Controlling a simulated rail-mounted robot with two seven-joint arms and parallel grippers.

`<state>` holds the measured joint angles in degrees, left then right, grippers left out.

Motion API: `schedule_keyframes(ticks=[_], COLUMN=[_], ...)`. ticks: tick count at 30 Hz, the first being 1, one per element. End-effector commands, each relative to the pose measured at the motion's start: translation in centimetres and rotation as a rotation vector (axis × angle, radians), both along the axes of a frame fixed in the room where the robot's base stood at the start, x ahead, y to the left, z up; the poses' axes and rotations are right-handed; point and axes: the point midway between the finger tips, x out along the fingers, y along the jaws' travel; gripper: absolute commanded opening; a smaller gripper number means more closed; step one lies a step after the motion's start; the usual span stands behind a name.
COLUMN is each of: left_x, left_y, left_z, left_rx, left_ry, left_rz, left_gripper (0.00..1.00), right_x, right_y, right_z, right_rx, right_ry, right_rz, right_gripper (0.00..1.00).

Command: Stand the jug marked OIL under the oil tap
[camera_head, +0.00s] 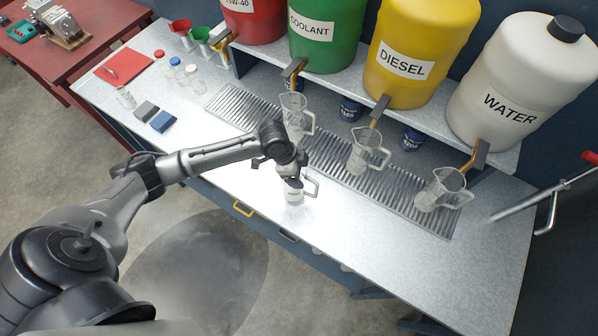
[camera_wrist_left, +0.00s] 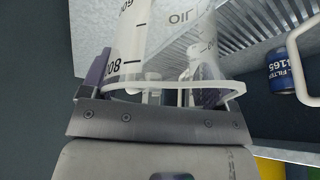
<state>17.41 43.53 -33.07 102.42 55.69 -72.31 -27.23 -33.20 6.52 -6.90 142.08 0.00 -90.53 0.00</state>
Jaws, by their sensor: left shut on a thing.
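A clear measuring jug (camera_head: 293,197) is at the bench's front part, in front of the slatted grate. My left gripper (camera_head: 295,180) is shut on it from above and hides its upper part. In the left wrist view the jug (camera_wrist_left: 165,45) lies between the fingers, with OIL lettering and scale marks on its wall. I cannot tell whether its base touches the bench. The red drum (camera_head: 252,18) is marked 15W-40, partly cut off at the top. Its brass tap (camera_head: 222,44) hangs over the grate's far left end. My right gripper is not in view.
Other clear jugs stand on the grate (camera_head: 223,96) under the coolant (camera_head: 295,113), diesel (camera_head: 362,156) and water (camera_head: 436,192) taps. Bottles (camera_head: 177,66), funnels (camera_head: 181,28) and blue and dark blocks (camera_head: 162,121) stand left. The grate's left end looks clear.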

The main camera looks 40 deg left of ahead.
Motion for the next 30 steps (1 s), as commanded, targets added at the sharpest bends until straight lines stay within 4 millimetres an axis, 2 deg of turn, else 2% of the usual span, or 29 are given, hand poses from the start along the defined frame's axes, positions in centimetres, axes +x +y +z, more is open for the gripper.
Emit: schedule_keyframes(ticks=[5,16,17,23,30], left_x=[0.0,0.0,0.0,0.0,0.0], left_y=[0.0,0.0,0.0,0.0,0.0], left_z=[-1.8,-2.2,-2.2,-2.2,-2.0], left_rx=[-0.002,0.0,0.0,0.0,-0.001], left_ry=[0.001,0.0,0.0,0.0,-0.001], left_rz=[0.001,0.0,0.0,0.0,0.0], left_gripper=[0.43,0.43,0.82,1.0,1.0], right_x=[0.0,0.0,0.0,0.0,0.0], right_y=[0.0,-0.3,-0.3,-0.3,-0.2], right_z=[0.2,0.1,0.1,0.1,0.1], right_rx=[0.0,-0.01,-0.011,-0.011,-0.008], right_ry=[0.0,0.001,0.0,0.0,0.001], right_rz=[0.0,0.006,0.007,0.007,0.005], right_gripper=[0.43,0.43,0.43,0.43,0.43])
